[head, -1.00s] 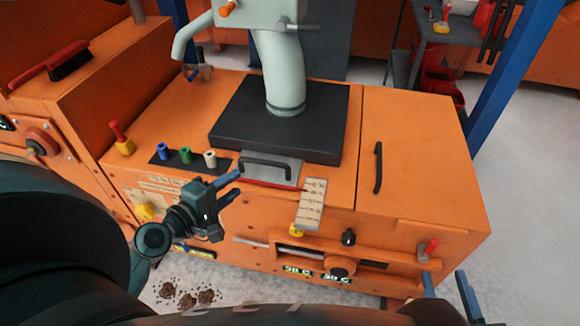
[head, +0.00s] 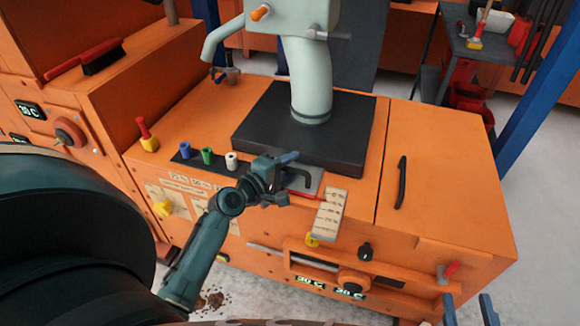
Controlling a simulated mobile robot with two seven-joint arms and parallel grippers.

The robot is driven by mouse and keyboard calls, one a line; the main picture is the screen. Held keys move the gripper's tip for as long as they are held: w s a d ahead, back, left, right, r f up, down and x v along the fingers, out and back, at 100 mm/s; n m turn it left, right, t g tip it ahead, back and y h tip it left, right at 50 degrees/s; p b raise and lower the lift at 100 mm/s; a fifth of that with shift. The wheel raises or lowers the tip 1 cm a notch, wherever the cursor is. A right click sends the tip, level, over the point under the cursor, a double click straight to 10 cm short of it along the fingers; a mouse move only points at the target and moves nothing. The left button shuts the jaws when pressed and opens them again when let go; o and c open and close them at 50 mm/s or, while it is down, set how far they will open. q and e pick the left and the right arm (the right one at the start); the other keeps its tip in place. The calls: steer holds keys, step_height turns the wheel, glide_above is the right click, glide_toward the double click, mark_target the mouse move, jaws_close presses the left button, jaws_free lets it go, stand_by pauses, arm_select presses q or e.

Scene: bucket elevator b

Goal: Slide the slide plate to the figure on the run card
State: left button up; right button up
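The slide plate (head: 318,184), a grey metal plate with a black bar handle (head: 308,182), sticks out from under the black block on the orange machine. A pale marked scale strip (head: 331,214) stands just right of it; its figures are too small to read. My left gripper (head: 290,168) is at the left end of the handle and covers part of it. One blue finger shows behind the handle; the other is hidden, so its opening and any contact are unclear. My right gripper (head: 468,310) is at the bottom right edge, fingers apart, empty. Pale cards (head: 178,203) on the front panel are unreadable.
The black block (head: 300,125) with the pale green pipe (head: 312,80) stands behind the plate. Blue, green and white pegs (head: 207,156) are to the left. A black knob (head: 366,251) and red lever (head: 448,272) are on the front. The right-hand lid (head: 450,170) is clear.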

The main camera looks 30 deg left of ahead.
arm_select(q)
steer(key=shift+w, duration=0.2)
jaws_close()
stand_by(0.3)
